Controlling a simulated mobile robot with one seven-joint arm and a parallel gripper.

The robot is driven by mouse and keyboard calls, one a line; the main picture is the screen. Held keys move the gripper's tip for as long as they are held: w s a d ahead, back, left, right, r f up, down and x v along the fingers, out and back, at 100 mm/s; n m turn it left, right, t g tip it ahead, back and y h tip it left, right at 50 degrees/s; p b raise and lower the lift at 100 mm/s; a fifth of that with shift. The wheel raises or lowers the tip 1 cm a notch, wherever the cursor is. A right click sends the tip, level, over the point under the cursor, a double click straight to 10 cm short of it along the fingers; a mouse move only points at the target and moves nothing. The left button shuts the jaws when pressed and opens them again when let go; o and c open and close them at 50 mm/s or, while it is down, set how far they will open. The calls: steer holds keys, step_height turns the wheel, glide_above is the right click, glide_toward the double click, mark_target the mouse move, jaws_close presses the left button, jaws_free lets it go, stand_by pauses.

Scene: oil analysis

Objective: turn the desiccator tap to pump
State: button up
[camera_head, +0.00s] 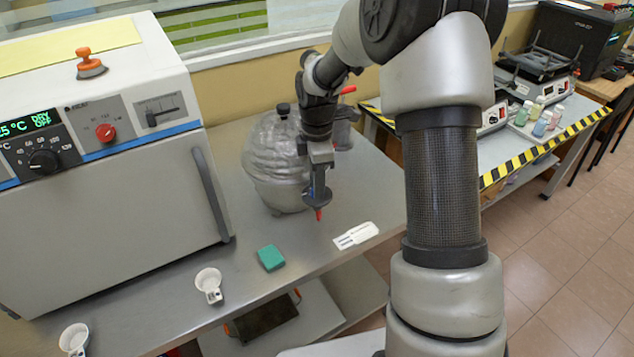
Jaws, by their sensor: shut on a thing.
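The desiccator (272,165) is a large rounded glass vessel with a black knob on its lid, standing on the grey bench beside the oven. My gripper (318,188) points down in front of its right side. It is shut on a small dark blue-grey part with a red tip (318,214), which appears to be the desiccator tap. The fingers and arm hide much of the tap and the vessel's right edge. I cannot tell which position the tap is in.
The oven (110,200) fills the left. A green block (270,258), white cups with handles (208,283) and a white card (356,235) lie near the bench's front. A grey container (342,132) with a red lever stands behind my gripper.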

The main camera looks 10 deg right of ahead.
steer(key=m, duration=0.5)
steer(key=shift+m, duration=0.3)
steer(key=m, duration=0.5)
steer(key=shift+m+b, duration=0.3)
steer(key=o, duration=1.1)
step_height(320, 180, up, 18)
steer(key=shift+f+p, duration=0.2)
steer(key=shift+p, duration=0.3)
